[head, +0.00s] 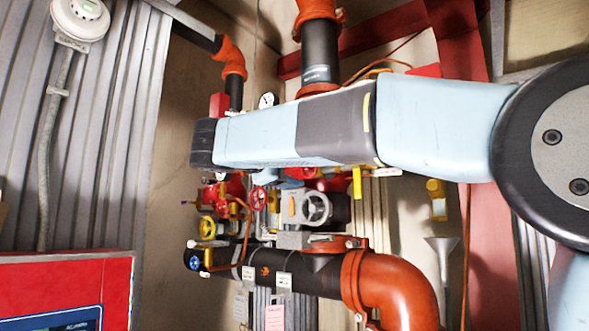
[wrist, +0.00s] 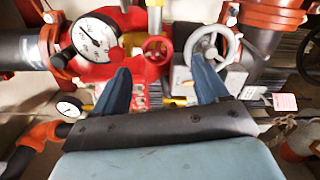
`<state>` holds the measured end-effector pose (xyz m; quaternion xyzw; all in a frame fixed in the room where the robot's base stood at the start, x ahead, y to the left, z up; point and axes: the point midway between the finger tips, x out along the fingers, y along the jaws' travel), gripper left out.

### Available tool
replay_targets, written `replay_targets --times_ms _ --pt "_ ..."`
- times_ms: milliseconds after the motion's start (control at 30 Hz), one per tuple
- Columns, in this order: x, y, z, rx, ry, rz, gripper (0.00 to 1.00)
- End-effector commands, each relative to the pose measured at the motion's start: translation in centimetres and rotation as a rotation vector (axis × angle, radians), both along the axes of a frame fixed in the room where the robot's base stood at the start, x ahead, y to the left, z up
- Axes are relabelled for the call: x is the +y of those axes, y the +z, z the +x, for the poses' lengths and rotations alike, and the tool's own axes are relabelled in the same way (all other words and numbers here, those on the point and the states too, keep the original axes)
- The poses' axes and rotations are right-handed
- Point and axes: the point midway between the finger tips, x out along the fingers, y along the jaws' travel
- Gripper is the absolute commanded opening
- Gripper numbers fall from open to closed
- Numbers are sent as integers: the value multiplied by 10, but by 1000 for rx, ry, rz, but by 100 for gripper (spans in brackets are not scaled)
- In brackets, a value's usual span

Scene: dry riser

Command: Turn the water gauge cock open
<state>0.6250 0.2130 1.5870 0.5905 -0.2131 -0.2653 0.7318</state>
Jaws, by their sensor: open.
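My gripper (wrist: 163,84) is open and empty in the wrist view, its two blue fingers spread in front of the red and grey pipework. A large white dial gauge (wrist: 95,38) is left of the fingers. A smaller dial gauge (wrist: 69,107) is lower left. A small yellow part (wrist: 178,102) shows low between the fingers; I cannot tell whether it is the gauge cock's handle. In the head view a yellow lever (head: 357,182) hangs down just below my arm, and a gauge (head: 267,100) shows above it. My arm hides my gripper and part of the pipework there.
A red handwheel (wrist: 157,48) and a grey handwheel (wrist: 212,48) are close to the fingers. Yellow (head: 207,228) and blue (head: 195,262) handwheels are lower left. A thick orange elbow (head: 395,290) is below. A red cabinet (head: 65,290) is at front left.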

Motion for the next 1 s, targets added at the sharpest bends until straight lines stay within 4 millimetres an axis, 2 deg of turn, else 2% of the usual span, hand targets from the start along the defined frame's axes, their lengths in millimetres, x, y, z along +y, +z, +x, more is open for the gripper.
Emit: replay_targets --times_ms 200,400,867,1000 --pt "11 -1 -5 2 -5 1 74" --pt "15 -1 -6 1 -5 0 74" --pt "11 -1 -5 2 -12 0 74" --pt "-2 -13 -7 29 -17 23 74"
